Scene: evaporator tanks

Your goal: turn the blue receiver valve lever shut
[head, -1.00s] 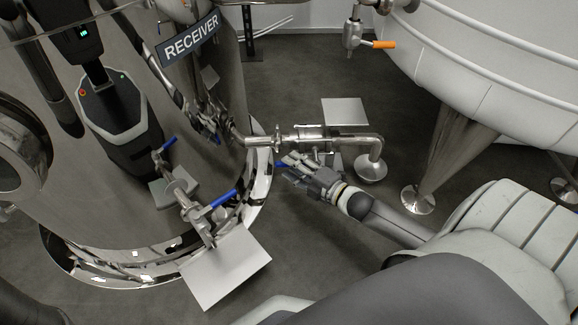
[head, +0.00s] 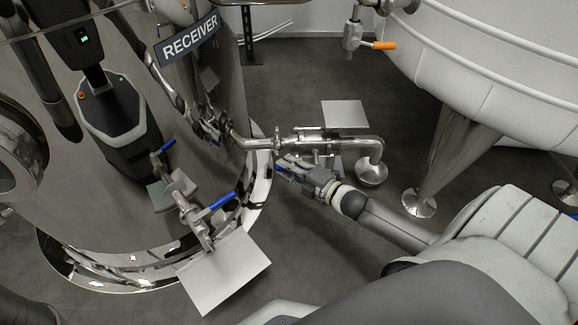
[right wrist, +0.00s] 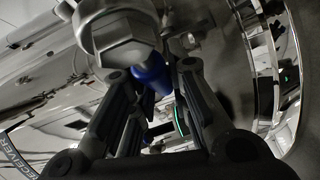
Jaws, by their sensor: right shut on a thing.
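The blue lever (head: 278,168) belongs to a valve on the steel pipe (head: 310,143) coming out of the receiver tank (head: 190,85). Only a small blue end shows in the head view, at my right gripper's fingertips. My right gripper (head: 286,166) is shut on this lever, just below the pipe. In the right wrist view the blue lever (right wrist: 150,76) lies between the two fingers, under a large steel hex fitting (right wrist: 124,45). The fingers hide much of the lever. My left gripper is not in view.
A second blue lever (head: 222,200) sits on a nearer valve low on the receiver. A white plate (head: 226,272) is below it. An orange-handled valve (head: 383,45) hangs at the white tank (head: 480,70) on the right.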

